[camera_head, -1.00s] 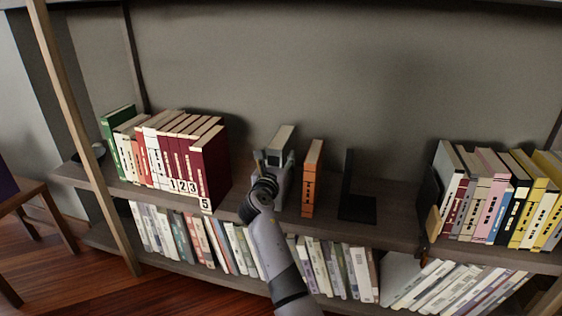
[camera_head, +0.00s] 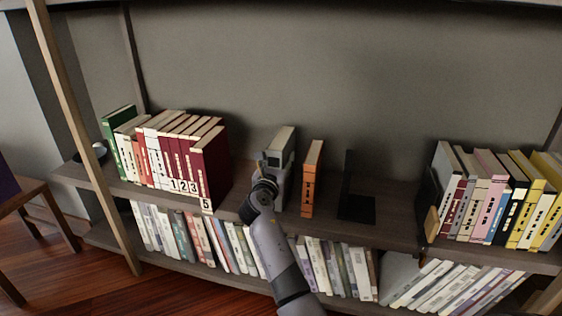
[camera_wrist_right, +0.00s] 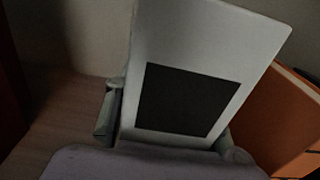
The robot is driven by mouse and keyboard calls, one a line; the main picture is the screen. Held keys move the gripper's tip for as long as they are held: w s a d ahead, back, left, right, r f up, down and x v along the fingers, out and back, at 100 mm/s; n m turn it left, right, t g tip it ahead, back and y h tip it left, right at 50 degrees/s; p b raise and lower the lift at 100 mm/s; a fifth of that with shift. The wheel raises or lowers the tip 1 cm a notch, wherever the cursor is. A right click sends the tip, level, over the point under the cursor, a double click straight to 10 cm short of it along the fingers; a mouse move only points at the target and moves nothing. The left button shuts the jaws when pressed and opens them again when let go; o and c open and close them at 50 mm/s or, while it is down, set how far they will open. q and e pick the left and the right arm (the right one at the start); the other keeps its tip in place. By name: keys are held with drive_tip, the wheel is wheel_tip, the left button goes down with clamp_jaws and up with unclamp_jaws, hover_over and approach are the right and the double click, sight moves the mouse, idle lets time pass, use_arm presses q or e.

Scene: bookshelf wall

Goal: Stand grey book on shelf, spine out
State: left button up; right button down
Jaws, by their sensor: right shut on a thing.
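The grey book (camera_head: 283,142) stands near upright on the upper shelf (camera_head: 235,205), between the red numbered books and the orange book. My right gripper (camera_head: 268,172) is at its front, shut on it. In the right wrist view the grey book (camera_wrist_right: 215,45) fills the middle, with a dark square label on the face toward the camera. The right gripper's fingers (camera_wrist_right: 165,135) sit on both sides of its lower part. The book's lower end is hidden by the gripper. My left gripper is not in view.
The orange book (camera_head: 312,178) stands close to the right, with a black bookend (camera_head: 357,208) beyond it. The dark red volume 5 (camera_head: 212,165) ends the row on the left. Free shelf lies on both sides of the grey book. More books (camera_head: 490,195) stand far right.

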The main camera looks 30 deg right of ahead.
sight(282, 167)
drive_tip(key=shift+r, duration=0.15)
drive_tip(key=c, duration=1.2)
unclamp_jaws()
drive_tip(key=shift+o, duration=1.2)
drive_tip(key=v, duration=1.2)
drive_tip(key=shift+f, duration=0.3)
